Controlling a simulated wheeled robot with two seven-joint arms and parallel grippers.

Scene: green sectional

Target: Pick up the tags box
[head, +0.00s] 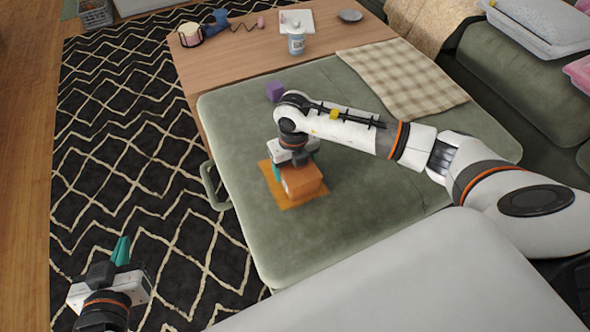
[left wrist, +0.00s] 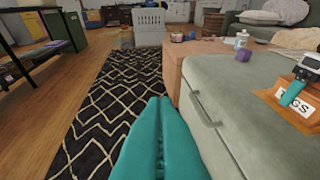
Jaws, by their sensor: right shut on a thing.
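My left gripper (head: 122,250) is away to the lower left, above the rug. Its teal fingers (left wrist: 160,135) are together and empty.
The green ottoman (head: 350,225) has a purple cube (head: 275,91) and a checked cloth (head: 400,75) on it. The patterned rug (head: 120,130) is clear.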

